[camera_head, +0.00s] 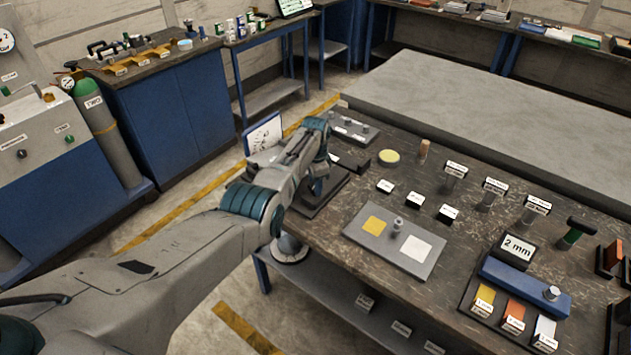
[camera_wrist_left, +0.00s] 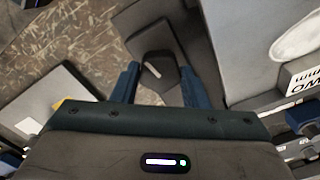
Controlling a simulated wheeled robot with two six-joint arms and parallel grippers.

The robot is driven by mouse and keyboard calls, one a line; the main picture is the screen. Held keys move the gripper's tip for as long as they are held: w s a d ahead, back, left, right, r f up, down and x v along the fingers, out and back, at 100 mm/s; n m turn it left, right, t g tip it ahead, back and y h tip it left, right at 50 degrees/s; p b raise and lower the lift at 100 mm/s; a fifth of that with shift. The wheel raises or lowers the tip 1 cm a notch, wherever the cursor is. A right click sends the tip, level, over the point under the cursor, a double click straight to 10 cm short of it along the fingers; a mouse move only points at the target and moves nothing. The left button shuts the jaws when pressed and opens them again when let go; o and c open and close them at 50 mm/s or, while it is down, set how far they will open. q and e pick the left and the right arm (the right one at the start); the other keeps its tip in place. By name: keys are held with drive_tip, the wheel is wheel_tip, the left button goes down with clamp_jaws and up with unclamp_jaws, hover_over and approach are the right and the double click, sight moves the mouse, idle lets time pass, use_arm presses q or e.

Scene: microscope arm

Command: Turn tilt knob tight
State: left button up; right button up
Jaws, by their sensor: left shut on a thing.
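The tilt knob (camera_wrist_left: 158,68) is dark with a pale line on its face. It shows in the left wrist view between the two blue fingers of my left gripper (camera_wrist_left: 158,85), which is shut on it. The knob sits against a dark grey microscope part (camera_wrist_left: 150,22). In the head view my left gripper (camera_head: 317,186) is small and partly hidden by my arm, low over the dark microscope base (camera_head: 332,190) at the left end of the bench. The knob is hidden in that view. My right gripper is not in view.
The bench holds a grey plate (camera_head: 365,240) with yellow and white squares, small labelled blocks (camera_head: 415,199), a blue bar (camera_head: 520,285) and a 2 mm sign (camera_head: 517,248). A white card (camera_head: 263,136) with a drawing stands behind my wrist. A bare grey table (camera_head: 480,100) lies beyond.

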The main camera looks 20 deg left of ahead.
use_arm(q)
drive_tip(key=shift+w+r+m, duration=0.1)
drive_tip(key=shift+m, duration=1)
drive_tip(key=o, duration=1)
drive_tip(key=shift+r, duration=0.1)
drive_tip(key=shift+r, duration=0.3)
wheel_tip(320, 180, up, 10)
drive_tip(key=shift+b, duration=0.5)
